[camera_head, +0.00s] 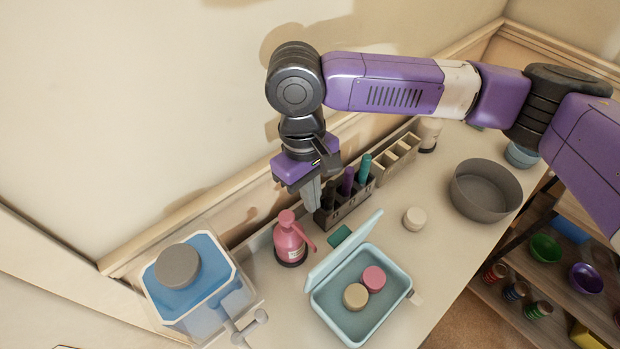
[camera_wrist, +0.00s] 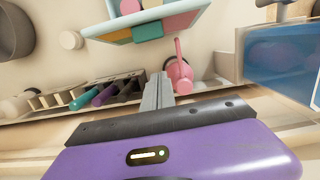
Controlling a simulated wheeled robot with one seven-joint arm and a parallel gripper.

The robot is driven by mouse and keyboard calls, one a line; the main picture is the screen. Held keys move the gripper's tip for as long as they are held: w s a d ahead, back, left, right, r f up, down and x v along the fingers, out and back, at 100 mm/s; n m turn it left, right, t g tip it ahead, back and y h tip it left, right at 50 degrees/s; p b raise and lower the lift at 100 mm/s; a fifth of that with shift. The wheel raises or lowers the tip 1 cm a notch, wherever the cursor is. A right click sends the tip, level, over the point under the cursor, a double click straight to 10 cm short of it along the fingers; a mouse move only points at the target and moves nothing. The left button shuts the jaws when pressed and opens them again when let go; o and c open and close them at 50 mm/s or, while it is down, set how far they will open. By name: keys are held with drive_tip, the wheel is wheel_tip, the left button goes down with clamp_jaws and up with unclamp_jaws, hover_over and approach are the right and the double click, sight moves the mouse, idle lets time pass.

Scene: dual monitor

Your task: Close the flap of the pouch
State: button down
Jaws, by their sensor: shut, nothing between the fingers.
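The pouch (camera_head: 402,299) is a light-blue, box-like case on the counter at the lower middle of the head view. Its flap (camera_head: 343,250) stands open and tilted up along the left side. A pink round piece (camera_head: 374,279) and a tan round piece (camera_head: 355,296) lie inside. My gripper (camera_head: 313,205) is shut and empty, pointing down above the counter, behind the pouch and apart from it. In the wrist view the shut fingers (camera_wrist: 157,92) show in the middle. A light-blue edged thing with coloured patches (camera_wrist: 150,28), likely the pouch, is cut off at the top.
A pink pump bottle (camera_head: 289,242) stands left of the flap. A dark holder (camera_head: 343,207) with several coloured markers is close to my gripper. A blue-topped container (camera_head: 190,290) is at left. A white round piece (camera_head: 414,218) and grey bowl (camera_head: 486,190) are at right, with clear counter between.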

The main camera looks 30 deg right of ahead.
sight(338, 248)
drive_tip(key=shift+s+d+f+p, duration=0.3)
drive_tip(key=shift+s+f, duration=0.45)
drive_tip(key=shift+s, duration=0.3)
drive_tip(key=shift+s+d+f+p, duration=0.15)
drive_tip(key=shift+s+f+p, duration=0.1)
drive_tip(key=shift+s+f, duration=0.65)
drive_tip(key=shift+s+d+r, duration=0.1)
drive_tip(key=shift+s+r, duration=0.1)
